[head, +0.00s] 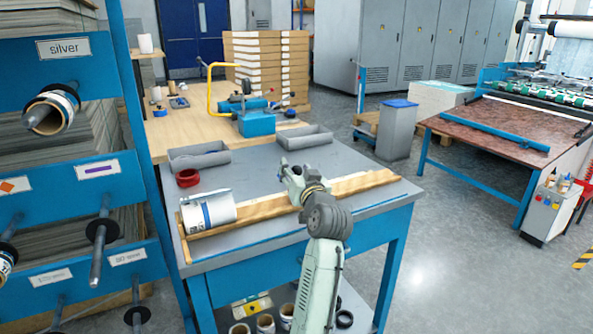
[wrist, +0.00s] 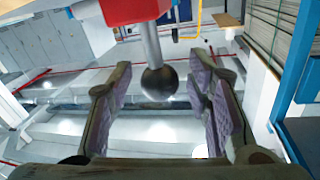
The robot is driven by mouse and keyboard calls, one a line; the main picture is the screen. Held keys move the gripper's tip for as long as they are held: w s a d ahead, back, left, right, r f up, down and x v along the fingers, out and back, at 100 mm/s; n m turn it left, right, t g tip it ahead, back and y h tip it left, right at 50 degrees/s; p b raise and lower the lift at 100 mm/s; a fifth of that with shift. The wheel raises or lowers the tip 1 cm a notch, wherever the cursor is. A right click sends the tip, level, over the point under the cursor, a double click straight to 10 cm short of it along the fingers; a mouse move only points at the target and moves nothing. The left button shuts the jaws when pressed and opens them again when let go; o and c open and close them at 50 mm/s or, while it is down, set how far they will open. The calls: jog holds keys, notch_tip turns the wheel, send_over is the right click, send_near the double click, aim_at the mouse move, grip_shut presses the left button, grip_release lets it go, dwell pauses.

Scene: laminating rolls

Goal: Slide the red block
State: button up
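The red block (wrist: 135,10) shows at the top edge of the wrist view, partly cut off by the frame. A metal rod runs down from it to a dark round knob (wrist: 157,83). My gripper (wrist: 160,100) is open, with its purple-padded fingers on either side of the knob and a visible gap on both sides. How far the knob is in depth from the fingers I cannot tell. In the head view my gripper (head: 290,170) is above the grey bench. I cannot make out the red block clearly in the head view.
The grey bench (head: 375,162) carries a wooden strip (head: 362,183), a white roll (head: 209,211), a red ring (head: 187,178) and grey trays (head: 200,160). A blue device with a yellow handle (head: 210,90) stands behind. A roll rack (head: 90,165) is at left. Floor is open at right.

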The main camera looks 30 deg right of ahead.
grip_shut()
dwell(0.4)
